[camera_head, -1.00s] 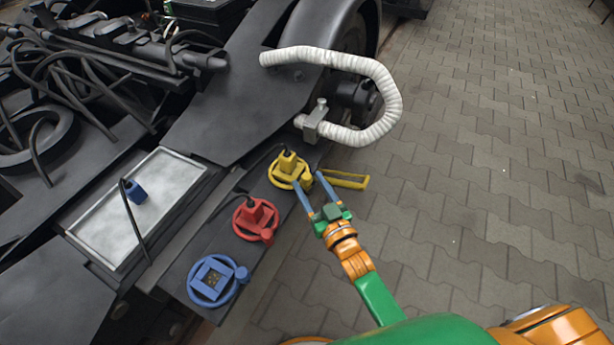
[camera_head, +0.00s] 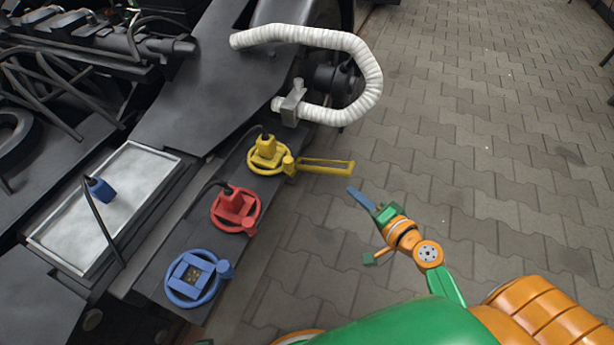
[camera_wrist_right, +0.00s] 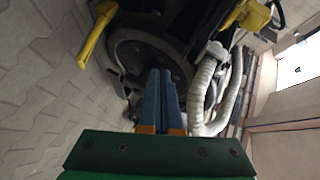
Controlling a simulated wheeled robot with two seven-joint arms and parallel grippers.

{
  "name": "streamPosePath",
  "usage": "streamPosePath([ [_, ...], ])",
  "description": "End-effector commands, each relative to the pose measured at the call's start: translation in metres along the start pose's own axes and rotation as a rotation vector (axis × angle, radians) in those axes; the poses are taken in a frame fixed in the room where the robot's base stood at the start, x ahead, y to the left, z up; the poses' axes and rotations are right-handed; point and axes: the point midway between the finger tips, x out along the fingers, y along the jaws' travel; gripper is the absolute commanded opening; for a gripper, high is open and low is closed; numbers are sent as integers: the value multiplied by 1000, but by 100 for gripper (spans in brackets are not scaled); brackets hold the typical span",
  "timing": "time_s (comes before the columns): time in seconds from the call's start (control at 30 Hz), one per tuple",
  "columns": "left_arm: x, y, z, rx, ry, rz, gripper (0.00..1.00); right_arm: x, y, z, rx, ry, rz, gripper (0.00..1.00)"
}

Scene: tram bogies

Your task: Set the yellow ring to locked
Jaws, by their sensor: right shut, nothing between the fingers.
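The yellow ring (camera_head: 254,170) sits around a yellow plug (camera_head: 266,147) with a black cable, at the far end of a dark plate. Its round lug (camera_head: 289,164) points right, towards a long yellow loop handle (camera_head: 325,164) that reaches out over the paving. My right gripper (camera_head: 350,189) is shut and empty, apart from the handle, to its lower right. In the right wrist view its blue fingers (camera_wrist_right: 160,75) are together. The yellow handle (camera_wrist_right: 95,38) shows at upper left there, and a yellow part at top right. My left gripper is out of view.
A red ring (camera_head: 216,217) and a blue ring (camera_head: 180,299) sit on the same plate. A white ribbed hose (camera_head: 372,85) arches beyond the yellow ring. A shallow metal tray (camera_head: 65,225) lies left. Paving on the right is clear.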

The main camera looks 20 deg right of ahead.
Motion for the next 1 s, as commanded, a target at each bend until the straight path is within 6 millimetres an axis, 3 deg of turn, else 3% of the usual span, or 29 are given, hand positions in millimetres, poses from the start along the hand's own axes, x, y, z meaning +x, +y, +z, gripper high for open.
streamPosePath([
  [0.1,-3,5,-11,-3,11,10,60,-13,-31,0,190,-104,-183,0],
  [0.2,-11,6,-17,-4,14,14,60,-25,-57,-3,270,-159,-293,0],
  [0.3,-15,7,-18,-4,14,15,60,-27,-69,-4,295,-178,-334,0],
  [0.47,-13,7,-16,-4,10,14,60,-4,-80,-2,297,-179,-336,0],
  [0.8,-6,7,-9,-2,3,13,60,66,-105,8,297,-177,-333,0],
  [1.0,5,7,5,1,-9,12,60,63,-114,37,300,-177,-330,0],
])
